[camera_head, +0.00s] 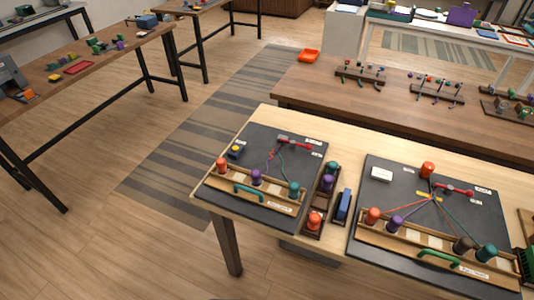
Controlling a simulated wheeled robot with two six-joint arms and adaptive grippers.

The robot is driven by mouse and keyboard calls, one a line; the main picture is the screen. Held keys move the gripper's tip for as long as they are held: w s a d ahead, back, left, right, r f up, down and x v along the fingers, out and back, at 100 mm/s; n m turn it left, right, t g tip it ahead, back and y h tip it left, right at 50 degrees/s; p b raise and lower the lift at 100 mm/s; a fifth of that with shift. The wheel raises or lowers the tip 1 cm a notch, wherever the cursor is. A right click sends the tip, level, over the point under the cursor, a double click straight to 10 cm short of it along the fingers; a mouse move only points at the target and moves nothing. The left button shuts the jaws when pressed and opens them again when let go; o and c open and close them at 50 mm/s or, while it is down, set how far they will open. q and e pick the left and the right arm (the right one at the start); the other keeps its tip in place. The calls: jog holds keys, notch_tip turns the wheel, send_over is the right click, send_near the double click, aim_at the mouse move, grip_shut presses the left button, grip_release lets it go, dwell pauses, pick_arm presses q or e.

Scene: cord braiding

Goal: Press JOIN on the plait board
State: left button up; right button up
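Two dark boards lie on the light wooden table. The labels are too small to read, so I cannot tell which is the plait board or which part is JOIN. Neither of my grippers shows.
A dark rack with spools (314,220) and a blue block (343,206) stand between the boards. A green-handled item (528,262) is at the right edge. A brown table (400,112) with peg racks stands behind. Open floor lies to the left.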

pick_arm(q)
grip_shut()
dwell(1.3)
